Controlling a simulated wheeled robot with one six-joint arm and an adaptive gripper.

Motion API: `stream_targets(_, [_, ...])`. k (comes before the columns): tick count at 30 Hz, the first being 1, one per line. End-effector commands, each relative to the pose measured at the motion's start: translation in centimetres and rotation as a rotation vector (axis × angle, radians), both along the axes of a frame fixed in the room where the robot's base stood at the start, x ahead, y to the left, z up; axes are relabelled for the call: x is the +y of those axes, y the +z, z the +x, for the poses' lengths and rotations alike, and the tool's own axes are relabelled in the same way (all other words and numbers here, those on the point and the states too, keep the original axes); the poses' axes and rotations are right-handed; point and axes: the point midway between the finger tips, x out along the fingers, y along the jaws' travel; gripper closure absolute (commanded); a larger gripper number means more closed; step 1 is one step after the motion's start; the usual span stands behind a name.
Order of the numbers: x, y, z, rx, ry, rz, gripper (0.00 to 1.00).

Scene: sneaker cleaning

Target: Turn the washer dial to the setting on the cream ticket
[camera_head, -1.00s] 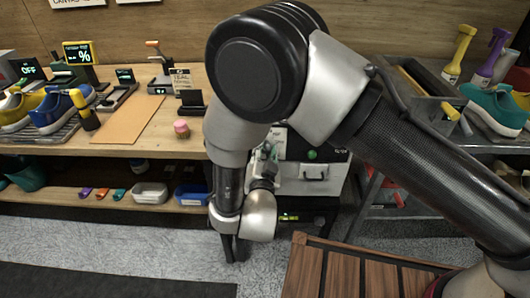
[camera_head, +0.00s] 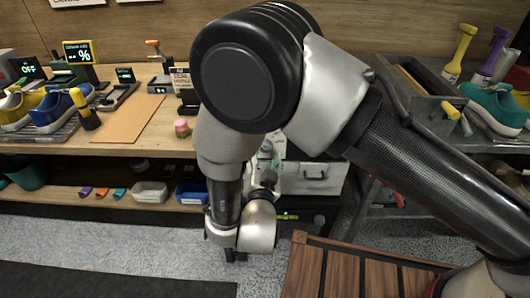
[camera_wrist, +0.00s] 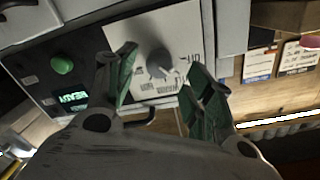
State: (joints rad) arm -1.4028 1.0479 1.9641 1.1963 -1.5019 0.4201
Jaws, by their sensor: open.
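The washer (camera_head: 318,177) is a white and dark box under the bench, partly hidden by my arm in the head view. In the wrist view its dial (camera_wrist: 159,62) is a grey knob on a pale label plate, with a pale pointer mark toward lower right. The labels around it are too blurred to read. My gripper (camera_wrist: 160,60) is open, its two greenish fingers on either side of the dial in the picture. I cannot tell whether they touch it. A cream ticket (camera_head: 180,77) stands on the bench, partly hidden by my arm; its setting is not legible.
A green button (camera_wrist: 62,64) and a lit READY display (camera_wrist: 72,98) lie left of the dial. Several cards (camera_wrist: 259,65) show at right. Shoes (camera_head: 60,110) and a pink-topped jar (camera_head: 181,128) stand on the bench. A slatted wooden surface (camera_head: 345,270) lies in front.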

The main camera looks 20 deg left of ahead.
Motion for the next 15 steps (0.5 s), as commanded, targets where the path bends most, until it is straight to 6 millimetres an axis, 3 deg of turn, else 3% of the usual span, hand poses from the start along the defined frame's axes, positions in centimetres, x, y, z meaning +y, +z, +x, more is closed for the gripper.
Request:
stream_targets(6, [-0.9, 0.1, -5.0, -0.001, 0.005, -0.002, 0.47])
stream_targets(15, [-1.8, 0.2, -8.5, -0.001, 0.001, -0.001, 0.47])
